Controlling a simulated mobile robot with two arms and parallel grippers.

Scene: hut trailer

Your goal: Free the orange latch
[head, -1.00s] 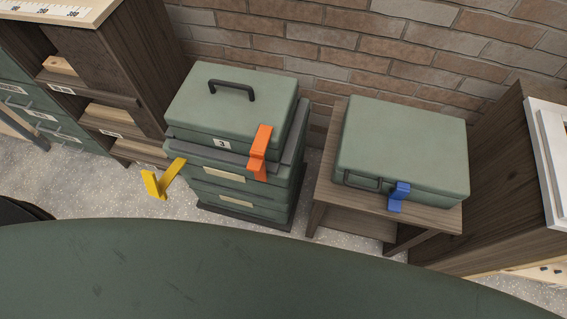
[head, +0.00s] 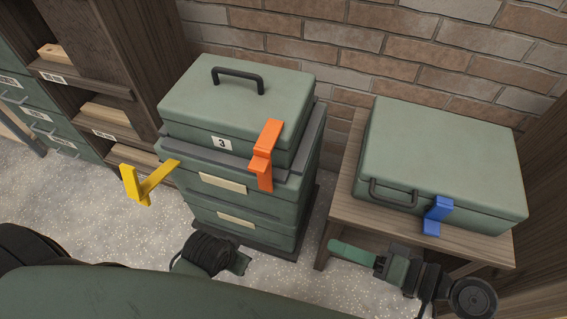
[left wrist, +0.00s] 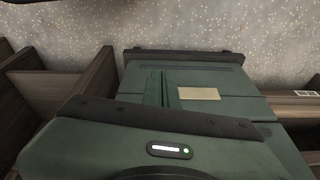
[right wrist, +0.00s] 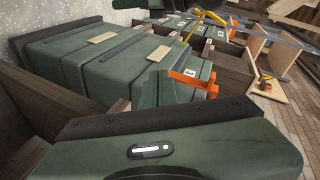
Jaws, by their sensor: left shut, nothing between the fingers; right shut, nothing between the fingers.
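The orange latch (head: 265,155) is at the front right corner of the green case labelled 3 (head: 235,100), which tops a green stack. Its upper part lies over the lid edge and its lower part hangs down the front. My right gripper (head: 338,249) is shut and empty, right of the stack and in front of the small table. In the right wrist view the orange latch (right wrist: 195,82) shows just right of the shut fingers (right wrist: 155,90); contact cannot be told. My left gripper's fingers (left wrist: 161,88) are shut and empty in the left wrist view; in the head view they are mostly hidden.
A yellow latch (head: 147,182) sticks out at the stack's left. A second green case (head: 440,160) with a blue latch (head: 437,215) lies on a small wooden table (head: 365,215) at right. Wooden shelves (head: 110,85) stand at left, a brick wall behind. Speckled floor shows in front.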

